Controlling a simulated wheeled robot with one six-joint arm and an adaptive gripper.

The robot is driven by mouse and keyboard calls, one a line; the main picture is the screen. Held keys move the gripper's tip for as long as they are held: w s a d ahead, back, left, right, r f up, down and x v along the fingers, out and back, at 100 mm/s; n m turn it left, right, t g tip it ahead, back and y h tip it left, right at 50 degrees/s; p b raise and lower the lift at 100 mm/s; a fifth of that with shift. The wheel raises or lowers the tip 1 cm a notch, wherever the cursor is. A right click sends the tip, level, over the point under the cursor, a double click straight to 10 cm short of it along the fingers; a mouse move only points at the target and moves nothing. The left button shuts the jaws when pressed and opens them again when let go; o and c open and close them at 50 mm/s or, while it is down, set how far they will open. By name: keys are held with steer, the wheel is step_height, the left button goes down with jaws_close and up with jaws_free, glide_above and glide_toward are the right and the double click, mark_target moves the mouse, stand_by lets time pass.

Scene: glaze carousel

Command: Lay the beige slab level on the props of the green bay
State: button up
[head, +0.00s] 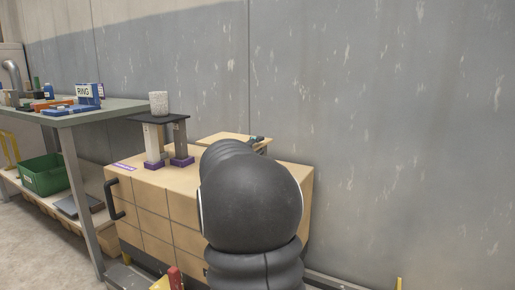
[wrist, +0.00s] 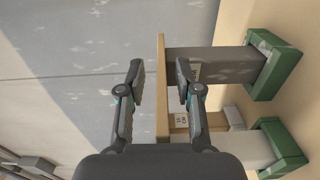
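The beige slab (wrist: 161,90) shows edge-on in the wrist view, between the two fingers of my gripper (wrist: 161,88). Gaps show on both sides of it, so my gripper looks open around it. A grey prop with a green foot (wrist: 275,68) reaches to the slab's underside and seems to touch it. A second, paler prop with a green foot (wrist: 281,148) stands beside it; its top is hidden behind my gripper. In the head view the slab (head: 222,137) shows behind my arm and looks roughly level; the green props are hidden there.
A dark slab (head: 150,118) on props with purple feet (head: 182,161) carries a pale cup (head: 159,103), left of my arm on the wooden cabinet (head: 150,205). A workbench (head: 110,109) with tools stands further left. A small labelled block (wrist: 180,121) lies near the props.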

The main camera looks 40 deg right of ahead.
steer(key=shift+r, duration=0.2)
steer(key=v, duration=1.2)
steer(key=shift+s+a, duration=0.1)
steer(key=shift+s, duration=0.05)
steer(key=s+a+f+m+y, duration=0.1)
steer(key=s+a+f+y, duration=0.4)
steer(key=a, duration=0.6)
steer(key=s+a+f+m+y, duration=0.1)
steer(key=s+a+f+y, duration=0.5)
steer(key=s+a, duration=0.3)
steer(key=s+a+f+m+y, duration=0.1)
steer(key=s+a+f+y, duration=0.5)
steer(key=a, duration=0.8)
steer(key=shift+s+a+f+t, duration=0.3)
steer(key=shift+s+f, duration=0.4)
steer(key=shift+s, duration=0.3)
